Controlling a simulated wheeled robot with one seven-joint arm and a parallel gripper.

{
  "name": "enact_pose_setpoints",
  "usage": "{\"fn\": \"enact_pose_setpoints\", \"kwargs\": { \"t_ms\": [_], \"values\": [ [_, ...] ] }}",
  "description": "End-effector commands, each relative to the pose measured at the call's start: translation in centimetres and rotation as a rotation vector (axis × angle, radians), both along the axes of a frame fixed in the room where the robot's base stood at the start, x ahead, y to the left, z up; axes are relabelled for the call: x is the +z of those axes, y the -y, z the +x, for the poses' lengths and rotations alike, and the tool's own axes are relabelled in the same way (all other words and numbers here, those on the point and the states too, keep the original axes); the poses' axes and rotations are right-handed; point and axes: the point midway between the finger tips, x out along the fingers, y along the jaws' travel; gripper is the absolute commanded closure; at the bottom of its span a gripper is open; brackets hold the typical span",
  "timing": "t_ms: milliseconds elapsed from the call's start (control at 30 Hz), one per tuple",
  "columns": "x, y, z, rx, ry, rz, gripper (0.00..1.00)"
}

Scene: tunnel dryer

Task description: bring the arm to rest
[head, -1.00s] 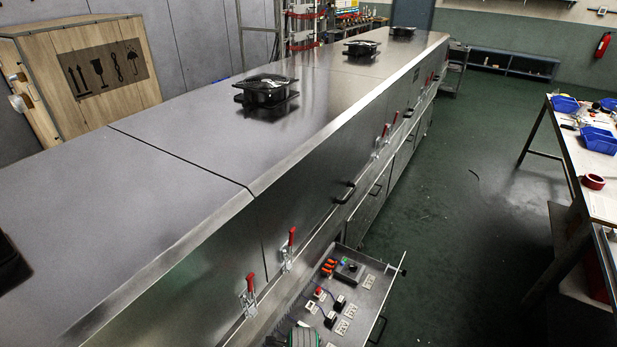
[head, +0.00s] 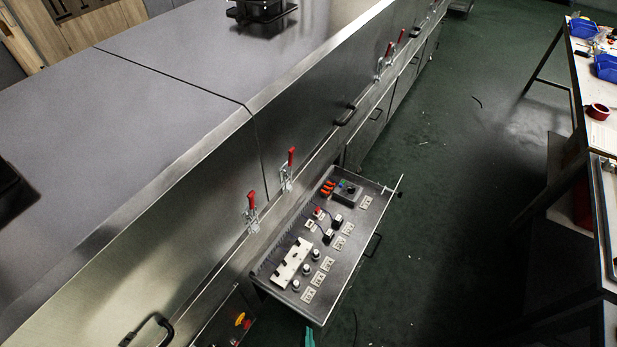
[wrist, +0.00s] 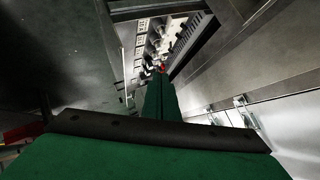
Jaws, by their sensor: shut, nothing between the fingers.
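My gripper (wrist: 160,84) shows in the wrist view as two green fingers pressed together, with nothing between them. Beyond the fingertips, the open drawer (wrist: 128,52) with its row of white parts runs away from the camera. In the head view the same drawer (head: 322,312) stands pulled out from the long steel dryer (head: 180,105). A small teal piece (head: 309,338) at the bottom edge may be part of my gripper; most of it is cut off.
The drawer holds a white block (head: 291,262), several small knobs and labels, and a dark box (head: 346,192). Red-handled clamps (head: 251,212) stick out from the dryer's side. A workbench (head: 600,125) stands at the right. Green floor (head: 450,210) lies clear between.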

Motion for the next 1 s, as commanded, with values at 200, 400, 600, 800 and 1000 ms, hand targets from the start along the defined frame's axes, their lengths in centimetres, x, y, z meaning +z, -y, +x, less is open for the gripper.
{"fn": "enact_pose_setpoints", "kwargs": {
  "t_ms": [200, 400, 600, 800, 1000],
  "values": [
    [7.6, 0.2, -4.9, 0.129, 0.155, -0.248, 1.0],
    [14.8, 0.3, -8.0, 0.21, 0.281, -0.47, 1.0],
    [18.9, 0.4, -9.3, 0.245, 0.347, -0.595, 1.0],
    [19.6, 0.4, -9.4, 0.25, 0.359, -0.618, 1.0],
    [19.5, 0.3, -9.4, 0.249, 0.359, -0.616, 1.0]
  ]
}}
